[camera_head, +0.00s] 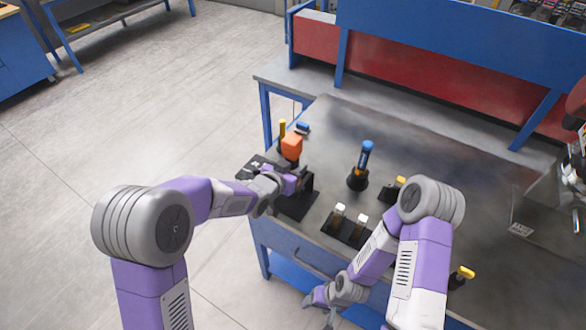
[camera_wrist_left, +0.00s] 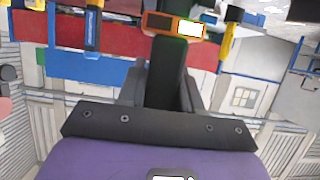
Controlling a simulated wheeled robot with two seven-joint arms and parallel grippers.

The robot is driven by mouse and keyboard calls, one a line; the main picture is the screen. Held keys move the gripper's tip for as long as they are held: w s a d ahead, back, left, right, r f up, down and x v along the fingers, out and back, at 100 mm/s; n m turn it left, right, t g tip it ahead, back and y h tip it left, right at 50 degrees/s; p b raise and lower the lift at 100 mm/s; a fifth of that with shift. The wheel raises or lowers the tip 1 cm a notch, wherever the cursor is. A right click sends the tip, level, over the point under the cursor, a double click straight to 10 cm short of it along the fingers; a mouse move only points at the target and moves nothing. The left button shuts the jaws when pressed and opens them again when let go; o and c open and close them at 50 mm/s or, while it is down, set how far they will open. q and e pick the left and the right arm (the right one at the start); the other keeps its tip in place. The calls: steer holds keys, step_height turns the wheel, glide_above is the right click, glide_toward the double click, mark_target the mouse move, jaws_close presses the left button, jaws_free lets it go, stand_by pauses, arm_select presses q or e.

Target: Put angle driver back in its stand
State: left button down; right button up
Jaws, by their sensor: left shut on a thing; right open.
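The angle driver is a dark tool with an orange block (camera_head: 292,146) at its top end. In the left wrist view its black body (camera_wrist_left: 171,75) stands between my fingers, with the orange part and a bright display (camera_wrist_left: 178,25) beyond. My left gripper (camera_head: 297,180) is shut on it above the table's left end. A black stand (camera_head: 296,205) shows just below that gripper, partly hidden by it; I cannot tell whether tool and stand touch. My right gripper (camera_head: 322,300) is open and empty, low in front of the table's front edge.
A blue-handled tool (camera_head: 366,155) stands upright in a round black holder (camera_head: 357,181). A black tray (camera_head: 343,231) with small bottles lies near the front edge. A yellow-topped item (camera_head: 399,181) is right of centre. The table's back middle (camera_head: 420,145) is clear.

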arm_select(q)
steer(key=shift+w+d+r, duration=0.25)
steer(key=shift+w+d, duration=0.25)
steer(key=shift+w, duration=0.2)
steer(key=shift+b, duration=0.45)
stand_by(0.4)
steer(key=shift+f+b, duration=0.85)
steer(key=shift+b, duration=0.15)
stand_by(1.1)
